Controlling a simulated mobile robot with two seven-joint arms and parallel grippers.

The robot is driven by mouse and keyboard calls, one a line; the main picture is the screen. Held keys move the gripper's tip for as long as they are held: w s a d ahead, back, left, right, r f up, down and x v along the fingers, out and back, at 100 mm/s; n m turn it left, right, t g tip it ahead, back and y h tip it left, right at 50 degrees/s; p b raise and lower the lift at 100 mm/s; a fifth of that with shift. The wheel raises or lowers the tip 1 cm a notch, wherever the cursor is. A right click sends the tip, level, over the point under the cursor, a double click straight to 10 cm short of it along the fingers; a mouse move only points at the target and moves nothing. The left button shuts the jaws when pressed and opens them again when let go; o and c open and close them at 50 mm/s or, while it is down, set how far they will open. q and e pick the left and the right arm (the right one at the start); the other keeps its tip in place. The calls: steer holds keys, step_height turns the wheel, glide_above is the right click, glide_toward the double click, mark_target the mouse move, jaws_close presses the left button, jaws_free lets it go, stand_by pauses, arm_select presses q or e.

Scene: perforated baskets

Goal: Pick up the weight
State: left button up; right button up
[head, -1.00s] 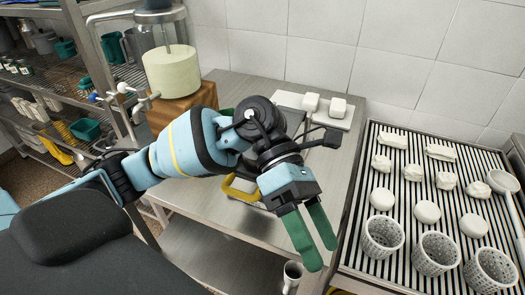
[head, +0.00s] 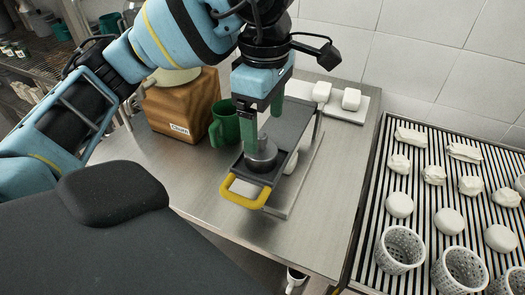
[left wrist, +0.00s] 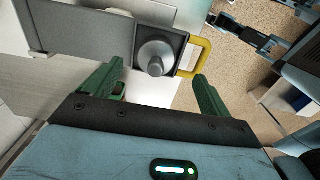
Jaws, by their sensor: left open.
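The weight (head: 262,158) is a grey metal cylinder with a narrower knob on top. It stands upright on the near end of a dark tray with a yellow handle (head: 243,194). In the left wrist view the weight (left wrist: 155,57) shows ahead of the fingers, between their lines. My left gripper (head: 264,130) points down over the weight with its green fingers apart and nothing between them that I can make out. In the left wrist view the open fingers (left wrist: 160,82) show on either side. Whether a finger touches the weight is unclear. My right gripper is out of view.
White blocks (head: 351,99) lie on a pale board behind. A slatted rack (head: 420,190) with white pieces and perforated baskets (head: 400,249) is at right. The table front is bare.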

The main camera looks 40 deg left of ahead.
mark_target(261, 134)
arm_select(q)
step_height(261, 134, down, 2)
steer(key=shift+f, duration=0.1)
steer(key=shift+w+a+f+b, duration=0.15)
steer(key=shift+f+b, duration=0.1)
steer(key=shift+f, duration=0.6)
steer(key=shift+s+a+f+b, duration=0.15)
steer(key=shift+f+b, duration=0.1)
steer(key=shift+f, duration=0.6)
steer(key=shift+w+a+f+b, duration=0.15)
steer(key=shift+f+b, duration=0.1)
steer(key=shift+f, duration=0.6)
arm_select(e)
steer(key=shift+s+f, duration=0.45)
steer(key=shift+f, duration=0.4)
arm_select(q)
steer(key=shift+c, duration=0.3)
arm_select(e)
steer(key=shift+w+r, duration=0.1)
arm_select(q)
steer(key=shift+c, duration=1.2)
jaws_close()
steer(key=shift+r, duration=0.1)
